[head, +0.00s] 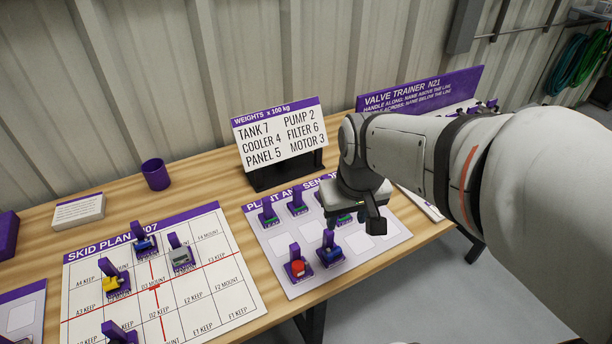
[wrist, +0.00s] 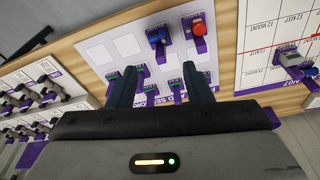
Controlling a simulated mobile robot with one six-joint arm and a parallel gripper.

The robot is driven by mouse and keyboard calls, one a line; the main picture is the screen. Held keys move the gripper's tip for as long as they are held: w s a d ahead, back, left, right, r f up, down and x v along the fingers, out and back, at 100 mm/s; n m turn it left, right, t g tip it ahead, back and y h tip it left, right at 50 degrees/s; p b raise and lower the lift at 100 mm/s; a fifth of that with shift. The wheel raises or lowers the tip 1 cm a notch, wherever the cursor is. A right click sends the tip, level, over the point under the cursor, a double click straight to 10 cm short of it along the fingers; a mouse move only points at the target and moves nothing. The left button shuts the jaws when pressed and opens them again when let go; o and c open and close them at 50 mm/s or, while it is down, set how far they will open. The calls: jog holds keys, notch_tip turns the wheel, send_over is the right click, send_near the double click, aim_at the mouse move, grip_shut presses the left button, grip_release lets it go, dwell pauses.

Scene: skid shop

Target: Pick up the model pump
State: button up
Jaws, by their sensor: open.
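I cannot tell by name which small model is the pump. On the white plant and sensor board (head: 383,241) stand a blue model (head: 332,256) and a red model (head: 297,268), each with a purple upright tab. Both also show in the wrist view, the blue one (wrist: 157,36) and the red one (wrist: 196,28), beyond my fingertips. My gripper (wrist: 159,78) is open, with nothing held between its fingers. In the head view my gripper (head: 352,222) is over the board's right part, behind the blue model. Several green-based pieces (head: 269,218) stand near it, partly hidden by my gripper.
The skid plan board (head: 226,290) at left holds yellow (head: 115,284), grey (head: 181,257) and blue (head: 144,244) models. The weights sign (head: 281,137) stands behind the plant board. A purple cup (head: 155,174) stands at the back. The valve trainer (head: 420,93) is at right.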

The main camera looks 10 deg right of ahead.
aim_at(329, 234)
jog(key=w+f+n, duration=0.1)
jog(key=w+f, duration=0.2)
jog(key=w+f+g, duration=0.1)
jog(key=w+f, duration=0.2)
jog(key=w+f+n+g, duration=0.1)
jog(key=w+f, duration=0.3)
jog(key=shift+a+n, duration=0.2)
jog(key=shift+n, duration=0.1)
jog(key=shift+w+f, duration=0.1)
jog(key=shift+f, duration=0.3)
jog(key=f, duration=0.7)
jog(key=shift+s+d+f+p, duration=0.2)
jog(key=shift+f+p, duration=0.1)
jog(key=shift+f, duration=0.1)
grip_shut()
